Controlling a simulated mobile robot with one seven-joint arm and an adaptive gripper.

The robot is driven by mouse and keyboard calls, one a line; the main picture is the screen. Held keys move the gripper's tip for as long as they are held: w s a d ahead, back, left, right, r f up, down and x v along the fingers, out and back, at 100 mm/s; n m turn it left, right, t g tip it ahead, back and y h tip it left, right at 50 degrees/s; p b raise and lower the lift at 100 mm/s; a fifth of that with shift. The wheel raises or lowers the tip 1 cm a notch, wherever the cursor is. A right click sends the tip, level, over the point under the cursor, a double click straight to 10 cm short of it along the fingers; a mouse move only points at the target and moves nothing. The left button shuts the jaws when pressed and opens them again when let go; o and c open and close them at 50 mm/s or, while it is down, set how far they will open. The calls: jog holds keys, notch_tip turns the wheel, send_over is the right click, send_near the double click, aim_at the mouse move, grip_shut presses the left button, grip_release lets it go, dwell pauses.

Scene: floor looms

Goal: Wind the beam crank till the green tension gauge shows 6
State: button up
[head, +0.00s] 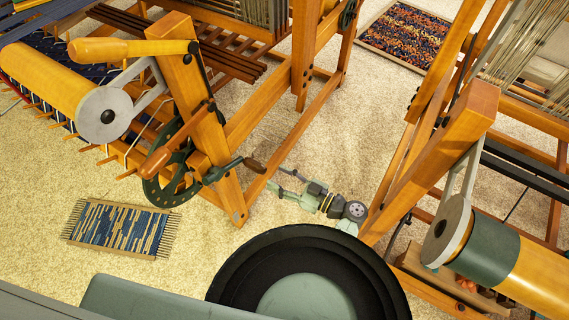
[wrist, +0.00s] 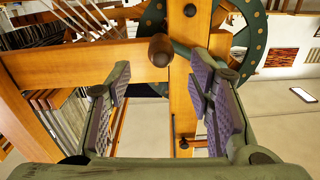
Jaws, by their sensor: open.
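A dark crank arm (head: 222,170) with a brown knob (head: 255,165) sticks out from the left loom's front post in the head view. A dark green toothed wheel (head: 152,190) sits behind it. My gripper (head: 276,178) is open, just right of the knob, pointing at it. In the wrist view the round brown knob (wrist: 160,50) appears between the spread fingers of my gripper (wrist: 162,66), ahead of them and not gripped. The green wheel (wrist: 250,45) is behind, with round marks along its rim. I cannot make out a gauge face or reading.
A brown lever handle (head: 165,150) hangs left of the post. The loom's post (head: 185,85) and lower rail (head: 290,130) stand close to my gripper. A second loom (head: 440,150) is at right. A small blue rug (head: 120,228) lies on open carpet at left.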

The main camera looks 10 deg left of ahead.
aim_at(265, 171)
jog(key=shift+w+a+r, duration=0.15)
jog(key=shift+a+r, duration=0.05)
jog(key=shift+a, duration=0.35)
jog(key=p+x, duration=0.1)
jog(key=x, duration=0.3)
jog(key=shift+a+p, duration=0.2)
jog(key=shift+p, duration=0.15)
jog(key=shift+x, duration=1)
jog(key=shift+f, duration=0.1)
grip_shut()
